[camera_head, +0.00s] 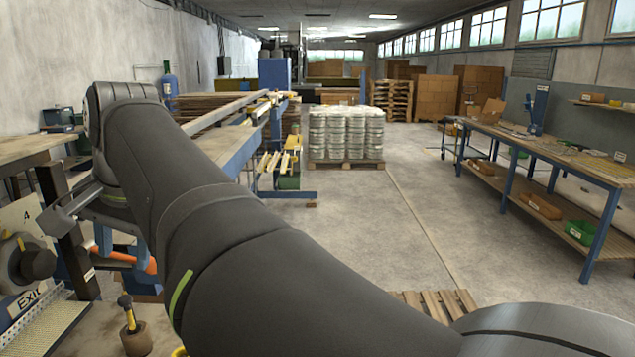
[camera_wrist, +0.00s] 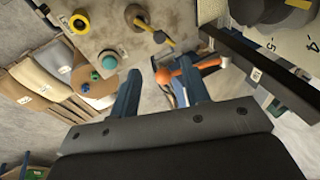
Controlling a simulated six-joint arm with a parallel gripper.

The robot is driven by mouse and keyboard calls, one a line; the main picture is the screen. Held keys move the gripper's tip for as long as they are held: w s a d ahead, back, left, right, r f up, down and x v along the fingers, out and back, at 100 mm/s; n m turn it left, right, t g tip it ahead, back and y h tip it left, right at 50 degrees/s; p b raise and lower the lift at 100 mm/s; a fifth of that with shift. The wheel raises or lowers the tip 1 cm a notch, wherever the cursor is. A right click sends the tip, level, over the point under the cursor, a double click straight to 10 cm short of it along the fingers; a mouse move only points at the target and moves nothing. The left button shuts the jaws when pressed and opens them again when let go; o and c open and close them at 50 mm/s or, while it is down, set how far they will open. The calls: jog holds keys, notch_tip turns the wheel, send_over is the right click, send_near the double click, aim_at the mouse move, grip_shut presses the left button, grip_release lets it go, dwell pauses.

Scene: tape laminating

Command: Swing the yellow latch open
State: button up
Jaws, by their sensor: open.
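No part is clearly readable as a latch. A yellow, dark-ended bar (camera_wrist: 152,31) beside a round brown piece (camera_wrist: 136,16) is at the top of the wrist view. A similar yellow and black piece (camera_head: 126,310) stands on a brown block (camera_head: 135,339) at the lower left of the head view. A yellow ring-shaped piece (camera_wrist: 79,23) lies further left in the wrist view. My gripper (camera_wrist: 158,86) has its two blue fingers spread, with nothing seen held. The yellow pieces lie beyond the fingertips, apart from them.
An orange-handled item (camera_wrist: 180,72) lies by the right finger; orange also shows in the head view (camera_head: 132,258). A dark beam (camera_wrist: 250,60) and panel are to the right. A teal round item (camera_wrist: 109,61) is left. My arm hides much of the bench.

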aim_at(127, 305)
jog(key=shift+x, duration=1.7)
jog(key=shift+w+d, duration=0.1)
jog(key=shift+d, duration=0.05)
jog(key=c, duration=0.6)
jog(key=w+d+m+g, duration=0.1)
jog(key=m, duration=0.1)
jog(key=w+d+m+g, duration=0.1)
jog(key=w+m, duration=0.1)
jog(key=shift+d+f+g, duration=0.15)
jog(key=shift+f+g, duration=0.1)
jog(key=shift+g, duration=0.15)
grip_shut()
jog(key=w+d+r+m+g+y, duration=0.1)
jog(key=w+d+m+g, duration=0.2)
jog(key=w+d+m, duration=0.15)
jog(key=shift+m+g+y, duration=0.3)
jog(key=shift+m+g, duration=0.1)
jog(key=shift+m, duration=0.45)
jog(key=x, duration=0.7)
jog(key=s+x, duration=0.1)
jog(key=x, duration=0.3)
jog(key=shift+s+a+r, duration=0.1)
jog(key=shift+a+r, duration=0.25)
jog(key=shift+s+a+f, duration=0.3)
jog(key=shift+s+a, duration=0.1)
jog(key=shift+a, duration=0.2)
